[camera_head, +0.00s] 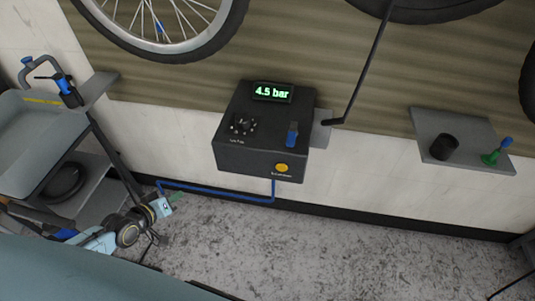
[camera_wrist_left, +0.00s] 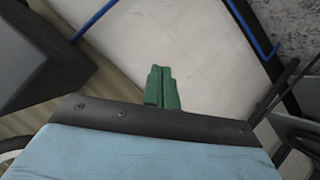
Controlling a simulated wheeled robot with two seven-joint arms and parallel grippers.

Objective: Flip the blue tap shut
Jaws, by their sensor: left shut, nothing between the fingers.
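The blue tap (camera_head: 292,134) is a small lever on the right of the top of a black control box (camera_head: 239,150) on the wall. It looks roughly upright in the head view; whether it is open or shut is unclear. My left gripper (camera_head: 174,197) is low and left of the box, well apart from the tap. Its green fingers (camera_wrist_left: 162,88) are pressed together and empty in the left wrist view. A dark block at the left edge there appears to be the box (camera_wrist_left: 38,62); the tap does not show in that view. My right gripper is not in view.
The box display (camera_head: 272,92) reads 4.5 bar. A blue hose (camera_head: 225,198) runs below the box. A dark rod (camera_head: 362,75) stands right of it. A shelf (camera_head: 473,157) holds a black cup (camera_head: 444,147) and a green-blue item (camera_head: 497,152). A grey cart stands left.

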